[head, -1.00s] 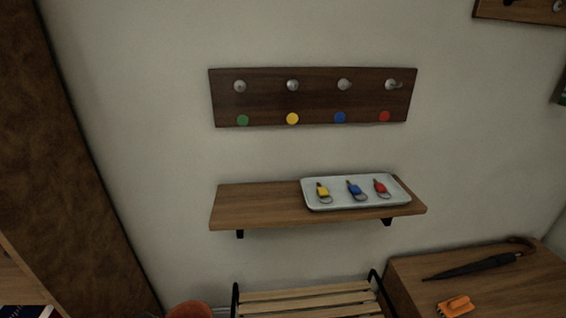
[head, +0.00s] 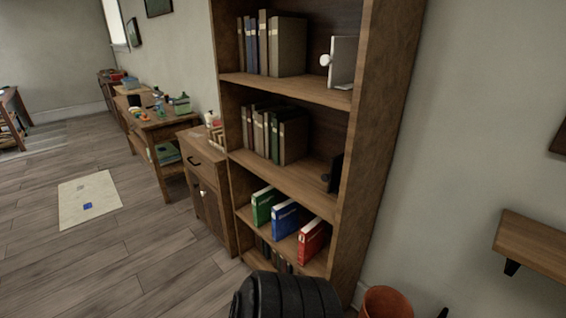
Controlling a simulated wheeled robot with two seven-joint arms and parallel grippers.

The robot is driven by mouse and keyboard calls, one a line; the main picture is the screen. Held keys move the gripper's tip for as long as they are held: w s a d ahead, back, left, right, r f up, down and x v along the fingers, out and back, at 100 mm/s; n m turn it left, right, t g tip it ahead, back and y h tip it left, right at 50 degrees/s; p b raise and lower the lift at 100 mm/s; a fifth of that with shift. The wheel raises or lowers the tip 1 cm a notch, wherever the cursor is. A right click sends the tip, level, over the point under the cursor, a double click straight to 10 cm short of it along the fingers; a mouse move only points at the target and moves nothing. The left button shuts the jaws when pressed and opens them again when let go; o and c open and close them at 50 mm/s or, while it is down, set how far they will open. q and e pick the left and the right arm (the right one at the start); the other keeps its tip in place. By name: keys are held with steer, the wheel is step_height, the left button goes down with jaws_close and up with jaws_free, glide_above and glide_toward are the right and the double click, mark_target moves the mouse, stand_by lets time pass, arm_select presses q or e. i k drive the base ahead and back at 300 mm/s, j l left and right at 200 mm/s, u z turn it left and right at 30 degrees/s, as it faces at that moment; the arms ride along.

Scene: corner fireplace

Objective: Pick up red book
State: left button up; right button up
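A red book (head: 313,241), shaped like a binder with a pale label on its spine, stands on a lower shelf of the wooden bookcase (head: 376,135). It is the rightmost of three; a blue one (head: 286,219) and a green one (head: 265,206) stand to its left. Neither of my grippers is in the head view.
A black ribbed object (head: 287,296) is in front of the bookcase at the bottom, with an orange-brown pot (head: 386,302) to its right. A cabinet (head: 205,190) adjoins the bookcase on the left. Open wooden floor (head: 120,250) lies left, with a pale mat (head: 90,199).

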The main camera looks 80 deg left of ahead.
mark_target(310, 239)
steer(key=l+u, duration=0.1)
steer(key=u, duration=0.35)
steer(key=i+l+u, duration=0.1)
steer(key=u, duration=0.4)
steer(key=l+u, duration=0.2)
steer(key=u, duration=0.25)
steer(key=l+u, duration=0.15)
steer(key=u, duration=0.35)
steer(key=l+u, duration=0.15)
steer(key=u, duration=0.3)
steer(key=l+u, duration=0.15)
steer(key=u, duration=0.35)
steer(key=i+l, duration=0.25)
steer(key=k+j+z, duration=0.15)
steer(key=k, duration=0.1)
